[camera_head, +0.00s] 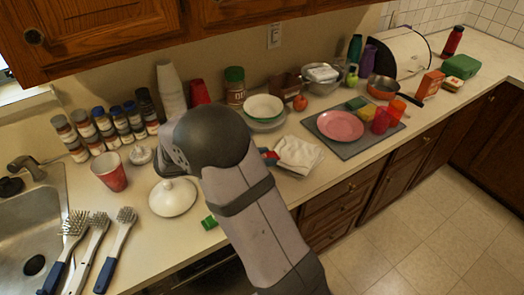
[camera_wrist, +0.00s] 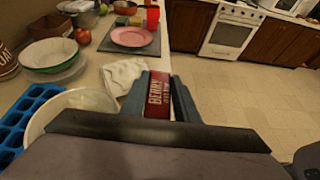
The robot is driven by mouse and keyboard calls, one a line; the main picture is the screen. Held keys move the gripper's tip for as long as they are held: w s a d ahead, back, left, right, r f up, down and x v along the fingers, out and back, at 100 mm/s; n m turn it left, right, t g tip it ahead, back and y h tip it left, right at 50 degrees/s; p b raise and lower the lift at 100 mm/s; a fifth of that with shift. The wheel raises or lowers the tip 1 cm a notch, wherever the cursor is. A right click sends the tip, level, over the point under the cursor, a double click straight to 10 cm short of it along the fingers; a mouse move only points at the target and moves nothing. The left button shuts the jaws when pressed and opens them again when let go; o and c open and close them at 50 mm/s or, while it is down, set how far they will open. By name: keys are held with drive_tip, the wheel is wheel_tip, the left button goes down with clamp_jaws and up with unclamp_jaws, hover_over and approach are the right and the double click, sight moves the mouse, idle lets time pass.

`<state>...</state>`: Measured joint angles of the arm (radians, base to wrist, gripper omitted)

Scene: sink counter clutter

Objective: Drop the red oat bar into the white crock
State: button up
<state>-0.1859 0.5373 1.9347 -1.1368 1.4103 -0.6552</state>
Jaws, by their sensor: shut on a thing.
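My gripper (camera_wrist: 158,88) is shut on the red oat bar (camera_wrist: 158,100), which has pale lettering and sits between the two blue-grey fingers. A small red bit of the bar (camera_head: 271,155) shows past my arm in the head view. The white crock (camera_wrist: 62,100), open at the top, stands just left of my gripper in the wrist view; its near part is hidden by my gripper body. The bar is to the right of the crock's rim, not over its opening. In the head view my arm hides the crock. A white lid (camera_head: 172,197) lies on the counter.
A blue tray (camera_wrist: 18,125) is left of the crock. A white cloth (camera_head: 298,154) lies beyond the gripper, near stacked bowls (camera_head: 264,108). A pink plate (camera_head: 340,126) is on a grey mat.

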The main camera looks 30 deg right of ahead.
drive_tip(key=w+r+t+p, duration=0.1)
drive_tip(key=w+r+p, duration=0.4)
drive_tip(key=w, duration=0.8)
drive_tip(key=shift+w+a+r+n, duration=0.15)
drive_tip(key=shift+a+r+n, duration=0.2)
drive_tip(key=shift+r, duration=0.4)
wheel_tip(320, 180, down, 6)
drive_tip(key=b, duration=0.5)
drive_tip(key=o, duration=1.1)
